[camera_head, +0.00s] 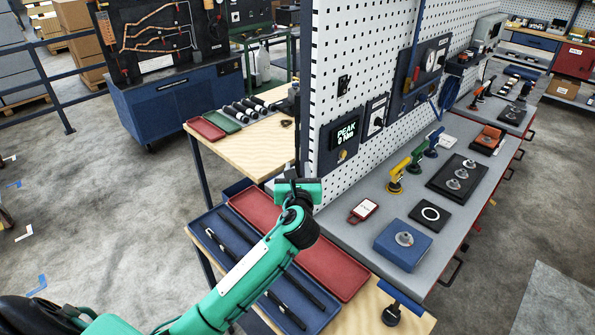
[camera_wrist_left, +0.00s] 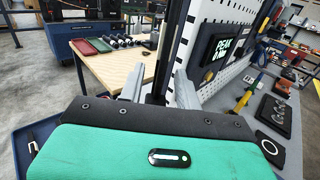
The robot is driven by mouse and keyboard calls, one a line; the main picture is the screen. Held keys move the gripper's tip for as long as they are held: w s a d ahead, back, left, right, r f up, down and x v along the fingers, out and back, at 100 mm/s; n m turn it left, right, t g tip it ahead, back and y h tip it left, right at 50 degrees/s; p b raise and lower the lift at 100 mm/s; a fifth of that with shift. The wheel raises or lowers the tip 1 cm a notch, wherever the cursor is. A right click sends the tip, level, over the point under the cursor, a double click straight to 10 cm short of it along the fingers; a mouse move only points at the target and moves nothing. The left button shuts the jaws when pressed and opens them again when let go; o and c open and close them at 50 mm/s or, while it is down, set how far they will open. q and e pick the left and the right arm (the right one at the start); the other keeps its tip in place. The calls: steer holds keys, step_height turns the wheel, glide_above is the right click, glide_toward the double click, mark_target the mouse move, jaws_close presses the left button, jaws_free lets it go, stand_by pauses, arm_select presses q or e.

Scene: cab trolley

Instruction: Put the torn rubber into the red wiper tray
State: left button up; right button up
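My left gripper (camera_head: 297,192) is above the far end of the red tray (camera_head: 335,268), near the pegboard's corner. In the left wrist view its two fingers (camera_wrist_left: 159,88) stand apart; a dark upright post shows between them, and I see nothing clearly held. The long red tray looks empty where it shows; my forearm covers part of it. I cannot pick out the torn rubber for certain. A small dark curled piece (camera_head: 287,122) lies on the wooden bench top beyond the gripper, too small to identify. My right gripper is not in view.
A blue tray (camera_head: 222,262) with dark long strips lies left of the red tray, under my arm. The white pegboard (camera_head: 350,60) rises close to the gripper. The grey bench (camera_head: 345,228) on the right holds tools. Small red (camera_head: 205,129) and green (camera_head: 223,121) trays sit farther back.

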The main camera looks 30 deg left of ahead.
arm_select(q)
steer(key=b+v, duration=0.2)
steer(key=v, duration=0.9)
steer(key=shift+s+b, duration=0.3)
steer(key=shift+b, duration=0.1)
steer(key=shift+f, duration=0.1)
